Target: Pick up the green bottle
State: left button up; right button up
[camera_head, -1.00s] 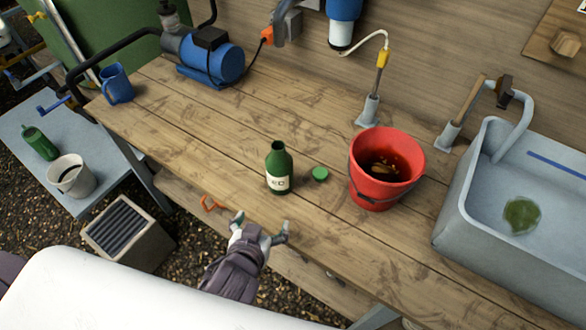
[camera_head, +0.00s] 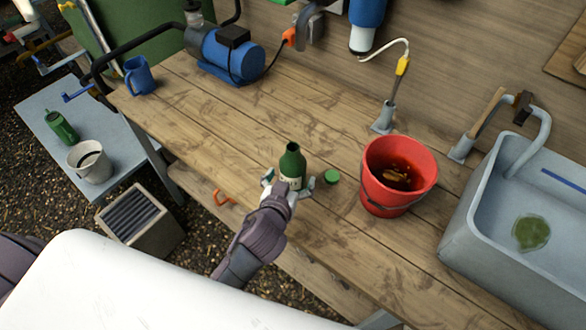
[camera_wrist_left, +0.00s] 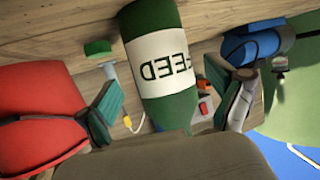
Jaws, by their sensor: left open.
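The green bottle (camera_head: 292,163) stands upright and uncapped on the wooden workbench (camera_head: 235,130). Its white label reads "FEED" in the left wrist view, where the bottle (camera_wrist_left: 152,22) appears upside down. My left gripper (camera_head: 290,184) is open at the near side of the bottle, with one finger on each side of it. In the left wrist view the fingers of my left gripper (camera_wrist_left: 168,108) flank the bottle with gaps visible. The lower part of the bottle is hidden by the gripper in the head view. My right gripper is not in view.
A green cap (camera_head: 331,177) lies just right of the bottle. A red bucket (camera_head: 398,172) stands farther right, before a grey sink (camera_head: 470,215). A blue pump (camera_head: 228,52) and blue mug (camera_head: 139,75) are at the back left. The bench left of the bottle is clear.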

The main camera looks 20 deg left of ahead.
aim_at(290, 178)
pick_arm(q)
jog(key=shift+x, duration=1.5)
jog(key=shift+a, duration=0.1)
jog(key=c, duration=1.5)
jog(key=shift+r, duration=0.2)
